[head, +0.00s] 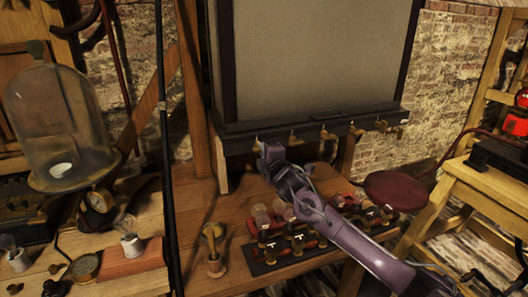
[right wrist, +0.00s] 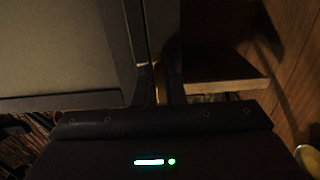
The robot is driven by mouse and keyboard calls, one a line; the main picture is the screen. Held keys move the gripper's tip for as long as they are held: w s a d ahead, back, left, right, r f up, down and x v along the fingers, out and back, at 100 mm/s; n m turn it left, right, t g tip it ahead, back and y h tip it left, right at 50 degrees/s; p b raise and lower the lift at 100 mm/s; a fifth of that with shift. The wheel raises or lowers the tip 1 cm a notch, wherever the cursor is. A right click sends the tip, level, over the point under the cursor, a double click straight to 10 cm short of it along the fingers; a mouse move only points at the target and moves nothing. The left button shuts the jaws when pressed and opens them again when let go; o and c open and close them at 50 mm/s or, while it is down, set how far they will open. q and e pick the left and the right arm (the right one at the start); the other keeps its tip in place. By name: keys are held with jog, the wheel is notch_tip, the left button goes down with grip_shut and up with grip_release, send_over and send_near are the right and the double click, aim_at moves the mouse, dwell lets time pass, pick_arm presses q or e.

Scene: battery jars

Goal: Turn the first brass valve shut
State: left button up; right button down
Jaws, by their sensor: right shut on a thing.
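A row of several small brass valves runs along the lower dark rail of the large grey panel (head: 315,55). The leftmost brass valve (head: 257,143) is at the tip of my right gripper (head: 268,152), which reaches up from the lower right and partly hides it. The right gripper is shut on this valve. In the right wrist view, a thin strip of brass (right wrist: 157,68) shows between the two dark fingers (right wrist: 160,88); the valve's turn angle is too dark to tell. Other valves (head: 295,136) to the right stand free. My left gripper is not in view.
Below the panel, a wooden bench (head: 205,200) holds a wooden pestle-like tool (head: 212,250) and a dark rack (head: 290,250) with red parts, close under my right arm. A glass bell jar (head: 62,125) stands left. A round red seat (head: 396,190) is at right.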

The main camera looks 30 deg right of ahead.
dwell(0.4)
jog(key=c, duration=1.5)
grip_release()
jog(key=shift+d, duration=0.1)
jog(key=shift+s, duration=0.1)
jog(key=b+v, duration=0.2)
jog(key=v, duration=0.5)
jog(key=shift+s, duration=0.35)
jog(key=shift+f, duration=0.1)
